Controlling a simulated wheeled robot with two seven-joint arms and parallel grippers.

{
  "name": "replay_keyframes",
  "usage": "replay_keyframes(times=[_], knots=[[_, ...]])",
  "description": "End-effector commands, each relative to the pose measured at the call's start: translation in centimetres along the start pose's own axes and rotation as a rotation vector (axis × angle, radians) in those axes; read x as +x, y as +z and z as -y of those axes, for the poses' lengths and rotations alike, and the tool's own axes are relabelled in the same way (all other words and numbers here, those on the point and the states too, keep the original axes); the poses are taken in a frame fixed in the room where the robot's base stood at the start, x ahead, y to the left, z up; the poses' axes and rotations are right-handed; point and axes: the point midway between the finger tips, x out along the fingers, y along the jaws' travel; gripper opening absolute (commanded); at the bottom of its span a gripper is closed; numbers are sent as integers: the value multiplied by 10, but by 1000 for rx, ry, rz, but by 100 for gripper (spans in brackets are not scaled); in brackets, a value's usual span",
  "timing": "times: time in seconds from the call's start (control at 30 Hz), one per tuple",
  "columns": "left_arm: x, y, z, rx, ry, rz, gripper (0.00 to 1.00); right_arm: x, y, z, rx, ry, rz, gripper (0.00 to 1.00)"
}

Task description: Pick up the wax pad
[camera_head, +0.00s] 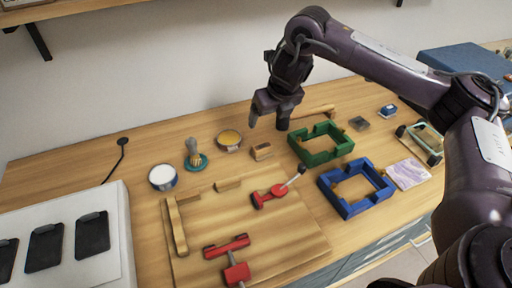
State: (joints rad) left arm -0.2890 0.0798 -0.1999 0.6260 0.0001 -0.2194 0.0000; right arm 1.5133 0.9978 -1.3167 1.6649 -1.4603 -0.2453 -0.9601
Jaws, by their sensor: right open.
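My right gripper (267,122) hangs above the back middle of the workbench, open and pointing down, with nothing seen between its fingers. A round tin with a yellow, wax-like fill (230,138) stands below and left of it. A small tan block (262,151) lies just below it in the picture, apart from the fingers. A small dark grey square pad (358,123) lies further right. I cannot tell for sure which of these is the wax pad. My left gripper is not in view.
A green frame (322,157) and a blue frame (346,207) lie right of centre. A wooden board (205,240) with red clamps (226,246) fills the front. A white tin (162,178) and a brush on a teal base (195,162) stand left. A pale cloth (408,174) lies right.

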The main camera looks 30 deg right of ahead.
Motion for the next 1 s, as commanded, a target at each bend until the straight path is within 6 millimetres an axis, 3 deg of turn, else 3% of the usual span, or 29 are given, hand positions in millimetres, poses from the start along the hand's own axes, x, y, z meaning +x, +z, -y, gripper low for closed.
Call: replay_keyframes(times=[0.03, 0.37, 0.67, 1.0], knots=[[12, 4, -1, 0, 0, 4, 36, 11, -4, 0, 0, 0, 0, 84], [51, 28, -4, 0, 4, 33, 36, 48, -20, 0, 0, 0, 0, 84], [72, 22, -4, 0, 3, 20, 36, 71, -27, -1, 0, 1, 0, 84], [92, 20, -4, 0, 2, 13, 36, 112, -32, -6, 0, 2, -3, 84]])
